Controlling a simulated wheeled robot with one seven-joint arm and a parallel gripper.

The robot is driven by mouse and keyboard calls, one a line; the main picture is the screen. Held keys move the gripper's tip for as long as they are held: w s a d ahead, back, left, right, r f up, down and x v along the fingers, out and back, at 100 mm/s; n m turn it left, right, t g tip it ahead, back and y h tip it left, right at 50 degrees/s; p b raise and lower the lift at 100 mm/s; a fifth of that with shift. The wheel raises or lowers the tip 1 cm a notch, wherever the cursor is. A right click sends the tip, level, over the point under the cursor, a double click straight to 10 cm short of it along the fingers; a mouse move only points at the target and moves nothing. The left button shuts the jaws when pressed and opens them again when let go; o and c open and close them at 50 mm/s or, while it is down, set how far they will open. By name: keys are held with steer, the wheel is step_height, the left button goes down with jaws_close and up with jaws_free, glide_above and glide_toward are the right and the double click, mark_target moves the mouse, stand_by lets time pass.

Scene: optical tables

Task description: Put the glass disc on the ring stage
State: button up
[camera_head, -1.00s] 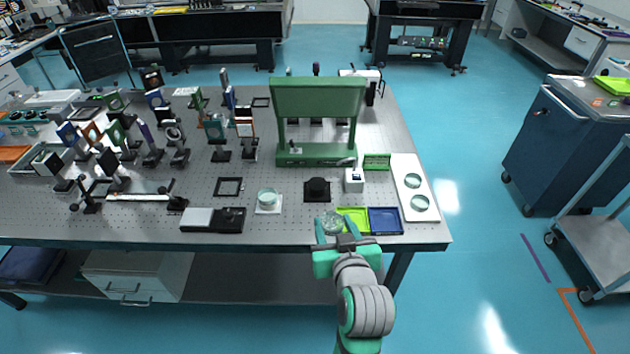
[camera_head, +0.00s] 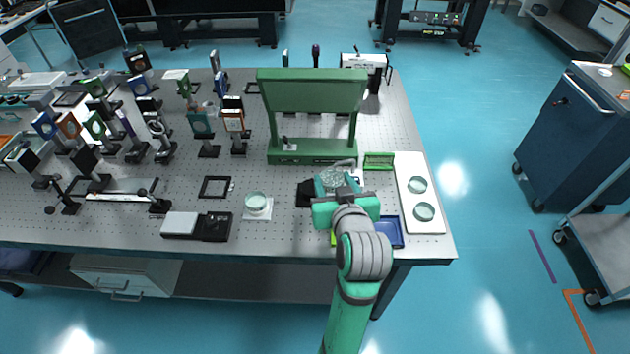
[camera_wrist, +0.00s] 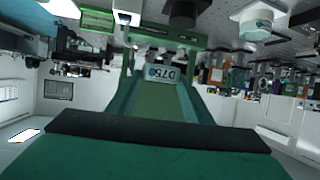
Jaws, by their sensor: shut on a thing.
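My gripper (camera_head: 338,195) is shut on a clear, pale glass disc (camera_head: 333,179) and holds it out in front, above the table. In the wrist view a pale label reading "D75" (camera_wrist: 160,73) shows between the fingers. A squat black stage (camera_head: 305,194), perhaps the ring stage, is just left of my gripper and partly hidden by it; it also shows in the wrist view (camera_wrist: 185,13). A white stand (camera_head: 257,214) with a glass disc on it (camera_head: 257,200) is further left. I cannot tell for sure which is the ring stage.
A green frame (camera_head: 312,158) stands just behind the held disc. A white tray (camera_head: 433,196) with two glass discs is at right. A blue tray (camera_head: 396,243) and a mostly hidden lime tray lie under my arm. A black-and-white device (camera_head: 215,228) sits at front left.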

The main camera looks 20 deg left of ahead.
steer(key=w+a+f, duration=0.3)
steer(key=a, duration=0.2)
glide_above(312, 192)
step_height(312, 192, down, 5)
steer(key=shift+s+d+r, duration=0.1)
steer(key=shift+s+d, duration=0.05)
steer(key=shift+f, duration=1.7)
steer(key=shift+f, duration=0.1)
steer(key=o, duration=1.2)
steer(key=shift+c, duration=0.2)
